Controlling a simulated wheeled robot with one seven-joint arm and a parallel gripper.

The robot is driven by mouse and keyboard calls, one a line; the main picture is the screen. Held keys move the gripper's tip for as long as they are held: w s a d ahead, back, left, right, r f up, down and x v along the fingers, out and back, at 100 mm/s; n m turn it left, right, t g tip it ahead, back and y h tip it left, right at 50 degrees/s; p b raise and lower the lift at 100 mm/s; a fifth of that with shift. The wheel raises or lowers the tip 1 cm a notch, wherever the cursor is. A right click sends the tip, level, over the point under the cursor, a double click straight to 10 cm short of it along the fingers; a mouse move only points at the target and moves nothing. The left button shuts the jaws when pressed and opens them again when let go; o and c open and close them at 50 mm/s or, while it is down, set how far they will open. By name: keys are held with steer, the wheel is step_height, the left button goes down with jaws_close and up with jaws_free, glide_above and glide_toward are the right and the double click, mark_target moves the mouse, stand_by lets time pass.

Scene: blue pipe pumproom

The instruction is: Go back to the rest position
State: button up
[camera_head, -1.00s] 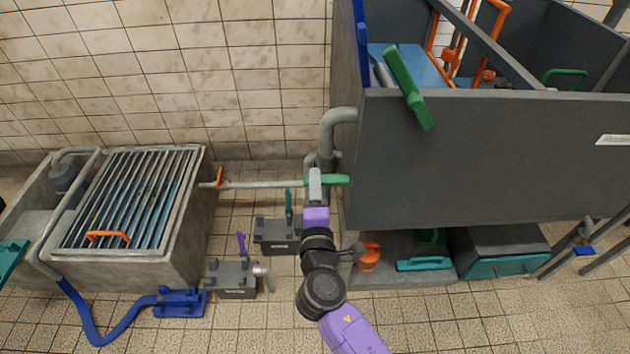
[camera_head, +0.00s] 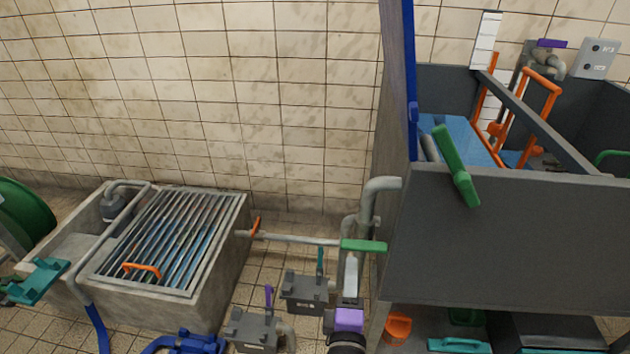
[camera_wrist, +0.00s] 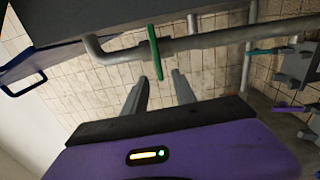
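My gripper (camera_head: 351,262) is in the lower middle of the head view, just under a green valve handle (camera_head: 362,246) on a grey pipe. In the wrist view my gripper's two fingers (camera_wrist: 160,90) stand apart with nothing between them. The green handle (camera_wrist: 154,52) shows past the fingertips there, with a visible gap. The lower part of my arm is cut off by the head view's bottom edge.
A dark grey tank (camera_head: 510,245) with a green lever (camera_head: 455,165) stands at the right. A concrete basin (camera_head: 150,310) with a metal grate is at the left. Small grey pump boxes (camera_head: 303,290) sit on the floor beside my gripper. The tiled wall is behind.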

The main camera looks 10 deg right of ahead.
steer(key=shift+a, duration=0.1)
steer(key=s+a+f+m+y, duration=0.1)
steer(key=s+a+m+y, duration=0.3)
steer(key=s+y, duration=0.5)
steer(key=s+d+r+m+g+h, duration=0.1)
steer(key=s+d+r+m, duration=0.2)
steer(key=s, duration=0.6)
steer(key=s+d+m+h, duration=0.1)
steer(key=s+d+m, duration=0.25)
steer(key=s, duration=0.55)
steer(key=s+d+r+m+g+h, duration=0.1)
steer(key=s+d+r+m, duration=0.2)
steer(key=s, duration=0.6)
step_height(320, 180, up, 17)
steer(key=m+p, duration=0.1)
steer(key=p, duration=1.8)
steer(key=shift+s, duration=0.3)
steer(key=shift+a, duration=0.1)
